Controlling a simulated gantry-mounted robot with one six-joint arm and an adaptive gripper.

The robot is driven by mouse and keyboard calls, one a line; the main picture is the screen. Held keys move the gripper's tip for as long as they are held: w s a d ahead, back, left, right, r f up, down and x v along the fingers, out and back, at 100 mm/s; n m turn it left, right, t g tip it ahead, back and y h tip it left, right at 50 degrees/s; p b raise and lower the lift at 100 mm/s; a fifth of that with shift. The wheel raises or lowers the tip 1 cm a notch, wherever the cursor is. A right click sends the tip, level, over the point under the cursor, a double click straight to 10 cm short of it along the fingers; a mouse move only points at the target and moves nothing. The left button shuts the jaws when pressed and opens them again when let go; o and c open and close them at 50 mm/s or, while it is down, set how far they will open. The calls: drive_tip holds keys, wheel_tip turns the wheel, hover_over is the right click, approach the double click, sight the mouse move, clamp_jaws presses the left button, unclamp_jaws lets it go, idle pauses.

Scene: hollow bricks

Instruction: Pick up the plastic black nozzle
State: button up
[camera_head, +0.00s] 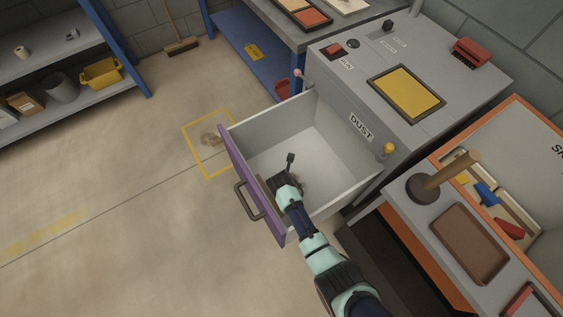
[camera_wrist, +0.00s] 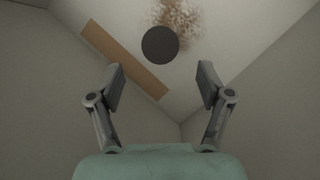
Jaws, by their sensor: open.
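A dark, flat-looking round shape (camera_wrist: 160,45) shows in the wrist view, ahead of my fingertips and roughly midway between their lines. It may be the black nozzle seen end-on; no other side of it shows. My gripper (camera_wrist: 160,85) is open, its two grey fingers apart with nothing between them. In the head view my gripper (camera_head: 287,178) reaches into the open drawer (camera_head: 335,150). A small dark piece juts out past it there, and I cannot tell whether it is a finger or the nozzle.
The drawer has pale walls and a purple front (camera_head: 250,185) with a handle. A brown dust patch (camera_wrist: 178,15) and a tan strip (camera_wrist: 125,60) lie in it. The grey cabinet (camera_head: 410,85) marked DUST stands behind. A mallet (camera_head: 440,178) and brown tray (camera_head: 468,243) are right.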

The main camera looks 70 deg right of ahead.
drive_tip(key=b+x, duration=0.2)
drive_tip(key=x, duration=0.1)
drive_tip(key=shift+a, duration=0.1)
drive_tip(key=shift+r, duration=0.1)
drive_tip(key=b+x, duration=0.4)
drive_tip(key=x, duration=0.1)
drive_tip(key=shift+s, duration=0.1)
drive_tip(key=shift+d+b, duration=0.2)
drive_tip(key=shift+b, duration=0.2)
drive_tip(key=c, duration=1.3)
